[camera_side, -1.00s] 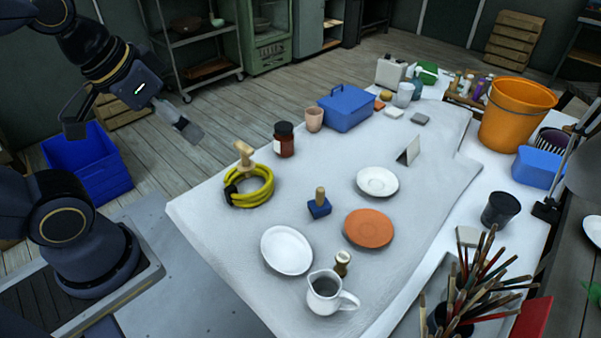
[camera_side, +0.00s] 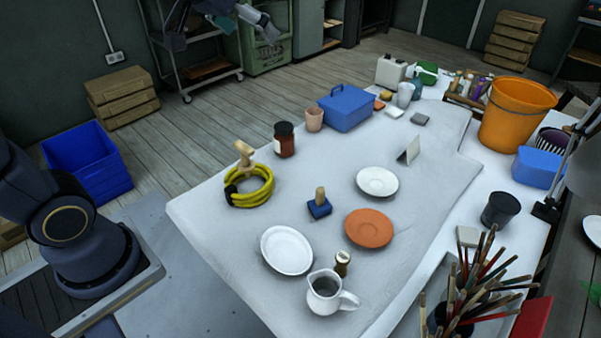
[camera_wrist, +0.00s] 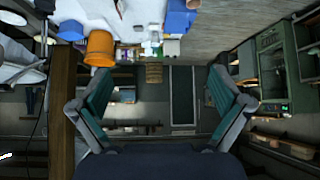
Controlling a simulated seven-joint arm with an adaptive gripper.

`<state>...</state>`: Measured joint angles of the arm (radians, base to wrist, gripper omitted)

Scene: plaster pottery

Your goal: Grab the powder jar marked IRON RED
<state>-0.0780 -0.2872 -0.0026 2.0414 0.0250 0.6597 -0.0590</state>
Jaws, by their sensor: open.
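A dark red-brown jar (camera_side: 285,140) with a black lid and a pale label stands upright at the far left part of the white-covered table. The label is too small to read. In the side view only part of my arm's end shows at the top edge, high up and far from the jar. In the wrist view my gripper (camera_wrist: 160,98) has its two fingers wide apart with nothing between them. I cannot make out the jar in the wrist view.
Beside the jar stand a pinkish cup (camera_side: 314,119), a blue toolbox (camera_side: 346,108) and a yellow coil (camera_side: 250,188) with a wooden-handled tool. Plates, a blue stamp-like block (camera_side: 319,208) and a white jug (camera_side: 325,295) stand nearer. An orange bucket (camera_side: 515,115) stands at right.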

